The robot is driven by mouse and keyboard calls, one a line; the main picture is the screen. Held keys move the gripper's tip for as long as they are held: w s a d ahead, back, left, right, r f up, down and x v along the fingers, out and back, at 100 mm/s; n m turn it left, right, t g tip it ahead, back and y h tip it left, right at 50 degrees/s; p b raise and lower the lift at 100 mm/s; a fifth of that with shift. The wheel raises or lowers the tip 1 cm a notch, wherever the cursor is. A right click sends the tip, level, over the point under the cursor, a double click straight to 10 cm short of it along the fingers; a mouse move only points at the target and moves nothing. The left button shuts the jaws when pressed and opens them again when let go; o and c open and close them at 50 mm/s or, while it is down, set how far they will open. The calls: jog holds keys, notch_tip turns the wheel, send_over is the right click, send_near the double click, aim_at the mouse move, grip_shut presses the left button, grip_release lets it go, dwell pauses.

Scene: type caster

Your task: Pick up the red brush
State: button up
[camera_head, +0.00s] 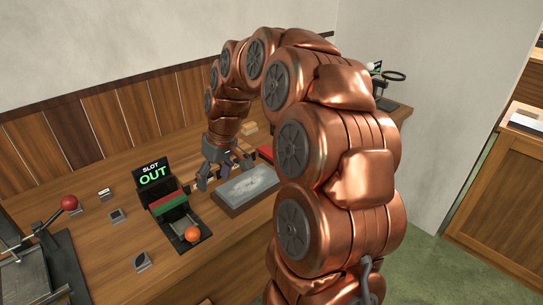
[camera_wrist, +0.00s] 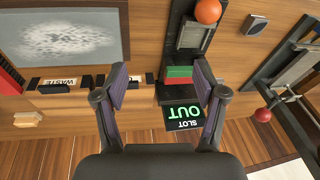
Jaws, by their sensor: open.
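No red thing here can be made out for certain as a brush. A red piece (camera_head: 265,153) shows partly behind my arm in the head view, and a red shape (camera_wrist: 10,84) is cut off at the left edge of the wrist view. A red-and-green stack (camera_head: 168,203) lies in the black holder below the "SLOT OUT" sign; it also shows in the wrist view (camera_wrist: 180,73), beyond the fingers. My gripper (camera_head: 216,180) is above the table between this holder and the grey slab. In the wrist view my gripper (camera_wrist: 160,72) is open and empty.
The grey slab (camera_head: 247,186) lies beside my gripper. The "SLOT OUT" sign (camera_head: 153,172) stands upright, and an orange ball (camera_head: 192,234) is in front of the holder. A red-knobbed lever frame (camera_head: 69,203) is at the left. A "WASTE" label (camera_wrist: 60,82) shows near the slab.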

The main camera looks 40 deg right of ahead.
jog(key=w+d+f+t, duration=0.1)
jog(key=w+d, duration=0.2)
jog(key=d, duration=0.5)
jog(key=w+d+f+t, duration=0.15)
jog(key=w+d, duration=0.25)
jog(key=d, duration=0.4)
jog(key=m+h, duration=0.2)
send_near(265, 152)
jog(key=s+f, duration=0.1)
jog(key=s+d, duration=0.1)
jog(key=s+f, duration=0.1)
jog(key=shift+d+f+p, duration=0.3)
jog(key=shift+f+p, duration=0.05)
jog(key=shift+f, duration=0.05)
jog(key=shift+p+x, duration=0.35)
jog(key=shift+x, duration=0.75)
jog(key=shift+w+a+f+p, duration=0.1)
jog(key=shift+w+f+p, duration=0.15)
jog(key=shift+f+p, duration=0.3)
jog(key=shift+p+x, duration=0.75)
jog(key=shift+x, duration=1.4)
grip_shut()
